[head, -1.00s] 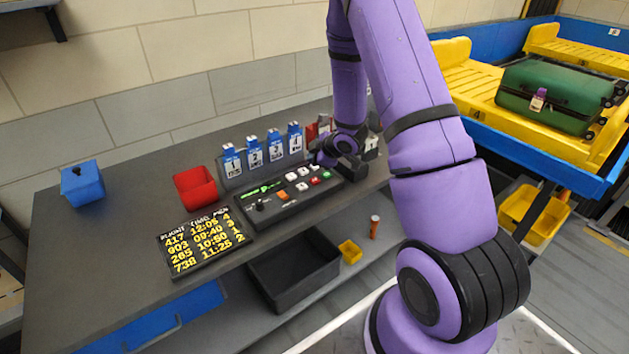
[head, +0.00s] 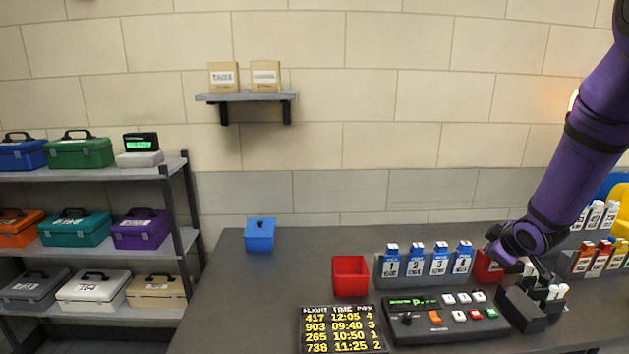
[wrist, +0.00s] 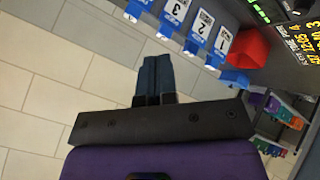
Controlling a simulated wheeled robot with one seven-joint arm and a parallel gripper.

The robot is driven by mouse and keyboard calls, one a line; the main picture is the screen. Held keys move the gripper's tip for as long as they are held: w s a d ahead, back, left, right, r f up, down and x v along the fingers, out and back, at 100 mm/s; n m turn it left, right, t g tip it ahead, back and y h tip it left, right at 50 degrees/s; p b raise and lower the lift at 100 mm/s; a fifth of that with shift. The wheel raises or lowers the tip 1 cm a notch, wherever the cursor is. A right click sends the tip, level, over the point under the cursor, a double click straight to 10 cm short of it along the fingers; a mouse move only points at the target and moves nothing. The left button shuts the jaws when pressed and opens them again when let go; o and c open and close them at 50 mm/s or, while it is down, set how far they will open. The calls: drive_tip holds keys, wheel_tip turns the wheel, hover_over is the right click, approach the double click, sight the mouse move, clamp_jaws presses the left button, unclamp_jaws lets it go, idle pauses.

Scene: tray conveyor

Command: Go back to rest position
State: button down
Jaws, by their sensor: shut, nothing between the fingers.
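My purple arm reaches in from the upper right of the head view. My gripper (head: 545,275) is over the right part of the dark counter, right of the button console (head: 455,318); its small fingers are hard to make out there. In the wrist view the two dark fingers of my gripper (wrist: 152,72) lie together, shut and empty, with wall tiles behind them. The numbered blue-and-white tags (head: 428,262) stand in a row left of my gripper; they also show in the wrist view (wrist: 200,28).
On the counter (head: 235,305) are a red bin (head: 350,277), a blue box (head: 259,235) and a flight board (head: 341,328). A shelf rack (head: 175,215) with several coloured cases stands left. A wall shelf (head: 247,97) holds two cartons. The counter's left part is mostly clear.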

drive_tip(key=s+a+r+m+g+h, duration=0.1)
drive_tip(key=s+a+r+m, duration=0.2)
drive_tip(key=s+r, duration=0.5)
drive_tip(key=s+a+r+m, duration=0.3)
drive_tip(key=s+r, duration=0.3)
drive_tip(key=r, duration=0.3)
drive_tip(key=s+a+r+m+g, duration=0.1)
drive_tip(key=s+a, duration=0.3)
drive_tip(key=s, duration=0.5)
drive_tip(key=s+a+r+m+g+y, duration=0.1)
drive_tip(key=s+a+r, duration=0.3)
drive_tip(key=s, duration=0.6)
drive_tip(key=shift+r+m+g+y, duration=0.3)
drive_tip(key=c, duration=1.8)
unclamp_jaws()
drive_tip(key=shift+c, duration=0.2)
